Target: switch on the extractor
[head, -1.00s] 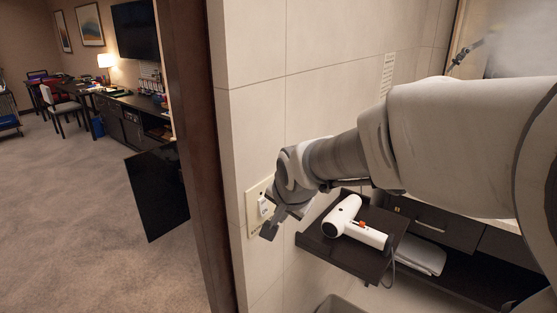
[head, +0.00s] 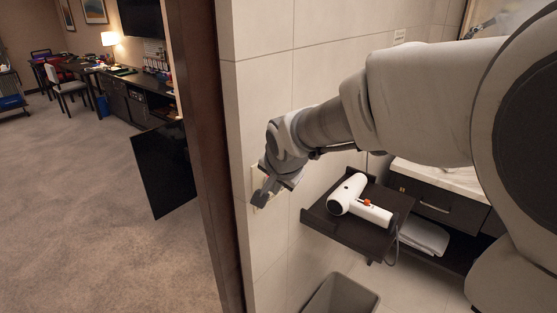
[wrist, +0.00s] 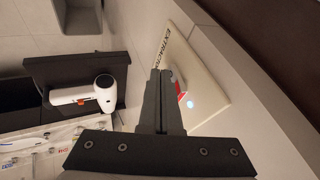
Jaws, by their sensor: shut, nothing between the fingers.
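The extractor switch is a cream plate on the tiled wall, lettered "EXTRACTOR" in the wrist view (wrist: 205,75). A red-and-white rocker (wrist: 181,88) sits on it, with a small bluish-white light glowing beside it. My gripper (wrist: 160,73) is shut and empty, its fingertips at the plate beside the rocker. I cannot tell whether they touch it. In the head view my gripper (head: 263,192) covers most of the plate (head: 255,178), and the rocker is hidden there.
A white hair dryer (head: 352,198) lies on a dark wall shelf (head: 345,232), right of the switch. A grey bin (head: 342,296) stands below. A dark door frame (head: 205,150) borders the wall on the left, with open carpet beyond.

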